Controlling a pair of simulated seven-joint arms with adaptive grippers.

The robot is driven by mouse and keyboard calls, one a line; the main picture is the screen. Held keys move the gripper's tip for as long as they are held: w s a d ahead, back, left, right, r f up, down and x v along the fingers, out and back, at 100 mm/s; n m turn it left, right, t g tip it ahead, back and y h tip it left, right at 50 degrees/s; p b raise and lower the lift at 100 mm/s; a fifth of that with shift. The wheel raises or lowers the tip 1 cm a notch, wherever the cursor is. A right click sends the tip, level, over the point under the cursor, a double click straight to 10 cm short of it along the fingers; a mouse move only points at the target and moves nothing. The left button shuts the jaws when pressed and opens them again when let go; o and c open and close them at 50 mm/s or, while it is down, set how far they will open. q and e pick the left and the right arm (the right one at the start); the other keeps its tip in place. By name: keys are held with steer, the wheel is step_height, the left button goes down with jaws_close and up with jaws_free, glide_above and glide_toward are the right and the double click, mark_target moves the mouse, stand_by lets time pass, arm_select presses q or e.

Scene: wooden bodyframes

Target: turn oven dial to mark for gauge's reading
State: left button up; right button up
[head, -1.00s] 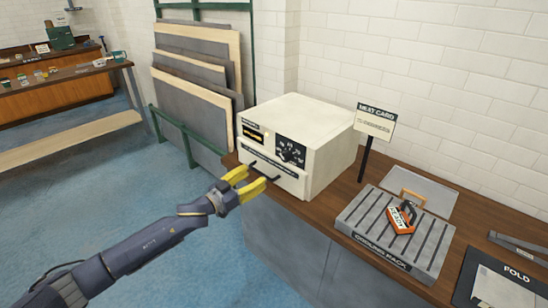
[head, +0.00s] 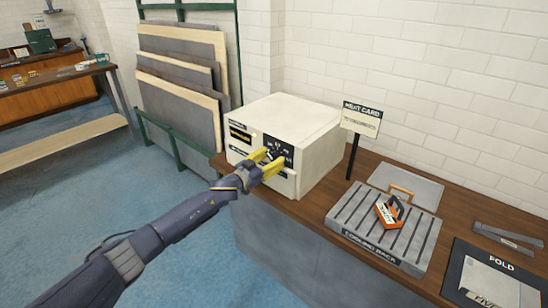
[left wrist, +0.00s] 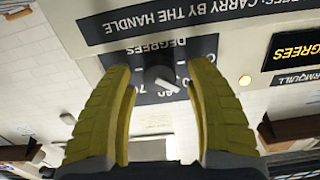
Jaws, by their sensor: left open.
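The cream oven (head: 300,125) stands on the wooden counter, with a black dial panel (head: 287,143) and a lit gauge display (head: 240,137) on its front. My left gripper (head: 262,163) is open in front of the dial panel. The panel's numbers are partly hidden by the fingers. The gauge is cut off at the right, showing "DEGREES" (left wrist: 297,52). My right gripper is not in view.
A sign reading "HEAT CARD" (head: 362,105) stands right of the oven. A ribbed cooling rack (head: 350,222) with an orange-handled item (head: 388,213) is further right. Boards (head: 180,95) lean in a green rack at left. A fold card (head: 495,270) lies at far right.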

arm_select(q)
steer(key=shift+w+d, duration=0.45)
steer(key=shift+w, duration=0.1)
steer(key=shift+c, duration=0.4)
steer(key=shift+r, duration=0.1)
jaws_close()
